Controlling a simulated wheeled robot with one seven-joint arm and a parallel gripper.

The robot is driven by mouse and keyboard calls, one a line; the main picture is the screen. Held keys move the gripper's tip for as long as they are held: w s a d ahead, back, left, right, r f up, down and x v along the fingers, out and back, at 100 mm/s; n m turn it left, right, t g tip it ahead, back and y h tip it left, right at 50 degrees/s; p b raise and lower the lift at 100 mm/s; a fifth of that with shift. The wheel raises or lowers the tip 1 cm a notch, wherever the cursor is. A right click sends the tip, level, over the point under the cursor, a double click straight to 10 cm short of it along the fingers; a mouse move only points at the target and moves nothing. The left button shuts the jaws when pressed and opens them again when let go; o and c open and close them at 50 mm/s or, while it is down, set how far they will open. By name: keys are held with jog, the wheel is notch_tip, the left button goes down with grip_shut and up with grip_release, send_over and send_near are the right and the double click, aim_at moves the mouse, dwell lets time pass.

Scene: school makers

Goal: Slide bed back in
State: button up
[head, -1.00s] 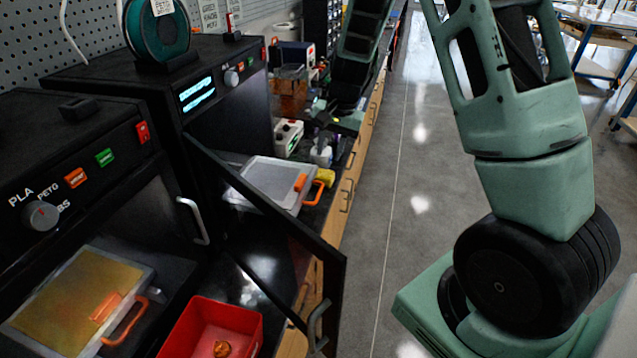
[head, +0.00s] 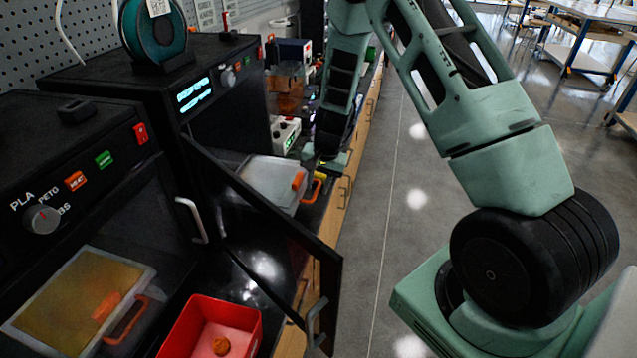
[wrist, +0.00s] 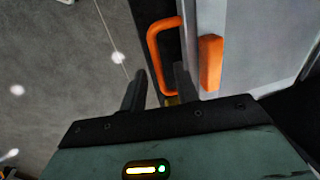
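The bed (head: 268,185) is a flat grey plate that juts out of the open front of the far printer. An orange handle loop (head: 317,187) and an orange block (head: 298,181) are on its outer edge. My gripper (head: 325,163) is by the handle end of the bed in the head view. In the wrist view, my gripper (wrist: 160,88) is open, its two dark fingers apart. The handle (wrist: 153,55) shows just beyond the fingertips, its near end lined up between them; I cannot tell whether they touch. The bed (wrist: 262,50) lies to the right.
The far printer's open glass door (head: 270,215) stands out over the counter front, nearer than the bed. A red bin (head: 205,325) stands on the counter below it. The near printer (head: 95,185) holds another bed. A white-and-green device (head: 285,135) stands behind the bed.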

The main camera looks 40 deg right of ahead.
aim_at(255, 175)
grip_shut()
jog(key=w+a, duration=0.4)
jog(key=w, duration=0.1)
jog(key=w+a+p, duration=0.1)
jog(key=w+a, duration=0.2)
jog(key=w, duration=0.2)
jog(key=w+a, duration=0.4)
jog(key=shift+w+a, duration=0.35)
jog(key=shift+w, duration=0.05)
grip_release()
jog(key=shift+r, duration=0.15)
notch_tip(255, 175, up, 17)
jog(key=s+d+b, duration=0.2)
jog(key=b, duration=0.1)
jog(key=shift+s, duration=0.25)
jog(key=shift+c, duration=0.2)
